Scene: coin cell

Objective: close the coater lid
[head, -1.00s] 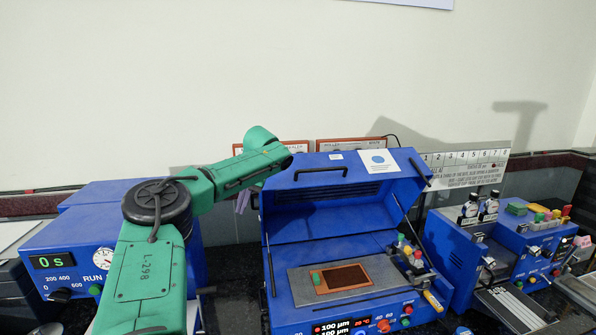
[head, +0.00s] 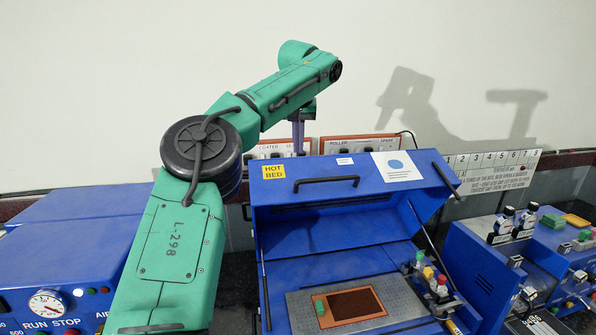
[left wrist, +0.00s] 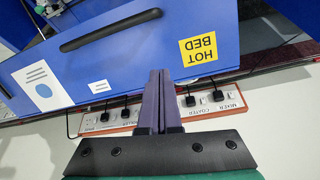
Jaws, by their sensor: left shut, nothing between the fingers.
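The blue coater lid (head: 350,183) stands open and tilted up at the back of the coater in the head view. It has a black handle (head: 326,182) near its upper edge and a yellow HOT BED label. The lid also fills the upper part of the left wrist view (left wrist: 120,65), with its handle (left wrist: 110,30). My left gripper (head: 298,138) is behind the lid, its purple fingers pointing down. In the left wrist view its fingers (left wrist: 158,80) are shut and empty, close to the lid's edge; contact cannot be told. My right gripper is not in view.
The coater bed (head: 405,292) lies under the lid with a brown sheet (head: 350,304) on it. Labelled power strips (head: 355,144) run along the wall behind. Another blue machine (head: 60,260) stands left, and one with bottles (head: 500,228) stands right.

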